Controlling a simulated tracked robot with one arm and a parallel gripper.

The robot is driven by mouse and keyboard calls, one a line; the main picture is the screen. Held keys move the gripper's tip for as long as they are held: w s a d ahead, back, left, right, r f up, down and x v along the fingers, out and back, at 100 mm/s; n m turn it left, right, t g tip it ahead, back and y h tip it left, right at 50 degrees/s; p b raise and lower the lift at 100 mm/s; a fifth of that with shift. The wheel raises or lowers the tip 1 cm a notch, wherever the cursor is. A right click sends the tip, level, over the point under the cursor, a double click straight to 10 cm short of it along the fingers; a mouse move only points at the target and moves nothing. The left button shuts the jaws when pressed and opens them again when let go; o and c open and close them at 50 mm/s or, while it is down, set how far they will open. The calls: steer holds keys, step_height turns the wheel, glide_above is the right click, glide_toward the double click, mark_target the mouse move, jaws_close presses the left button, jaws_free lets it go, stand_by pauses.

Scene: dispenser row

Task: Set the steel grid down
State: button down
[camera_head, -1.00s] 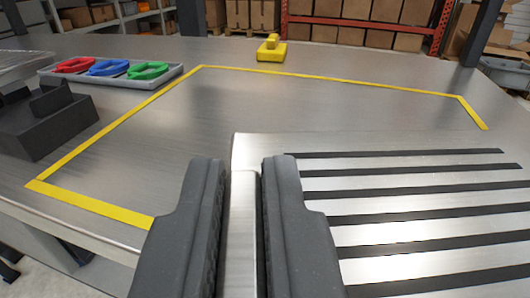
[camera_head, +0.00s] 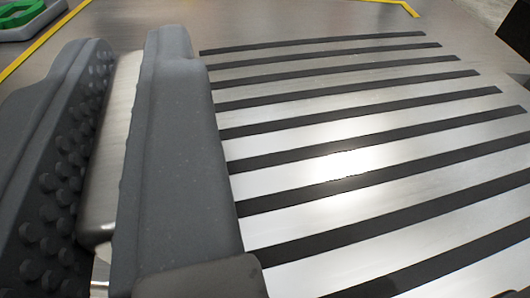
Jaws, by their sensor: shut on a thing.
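The steel grid is a bright metal plate (camera_head: 335,168) with several dark parallel slots, filling the middle and right of the view. My gripper (camera_head: 125,70) is at the left, its two dark rubbery fingers shut on the grid's steel edge bar (camera_head: 112,130). The studded inner face of the left finger shows. The grid's near part runs out of view at the bottom. Whether its underside touches the steel table (camera_head: 270,20) cannot be told.
A yellow tape line (camera_head: 50,40) runs along the left, with another piece of yellow tape (camera_head: 385,3) at the top right. A green object (camera_head: 22,18) in a grey tray is at the top left corner. A dark shape (camera_head: 515,50) is at the right edge.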

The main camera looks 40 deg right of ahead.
mark_target(296, 167)
steer(key=s+d+m+h, duration=0.1)
steer(key=s+d, duration=0.1)
steer(key=s+d+f+m+g+h+b, duration=0.1)
steer(key=s+d+h, duration=0.1)
steer(key=shift+s+f+m+g, duration=0.15)
steer(key=shift+s+m+g, duration=0.15)
steer(key=shift+s, duration=0.1)
steer(key=shift+s+d+h, duration=0.3)
steer(key=shift+s+h, duration=0.05)
steer(key=shift+h, duration=0.05)
steer(key=shift+w+a+p, duration=0.45)
steer(key=shift+w+p, duration=0.3)
steer(key=shift+p, duration=0.3)
steer(key=shift+w+a+f+p, duration=0.1)
steer(key=shift+w+f+p, duration=0.05)
steer(key=shift+w+p, duration=0.55)
steer(key=w+a, duration=0.1)
steer(key=w, duration=0.3)
steer(key=w+a+f, duration=0.1)
steer(key=w+a, duration=0.1)
steer(key=w, duration=0.2)
steer(key=w+a+b, duration=0.1)
steer(key=w+a, duration=0.1)
steer(key=w, duration=0.2)
steer(key=shift+f, duration=0.15)
steer(key=shift+f+b, duration=0.5)
steer(key=shift+f, duration=1.2)
steer(key=c, duration=1.5)
jaws_free()
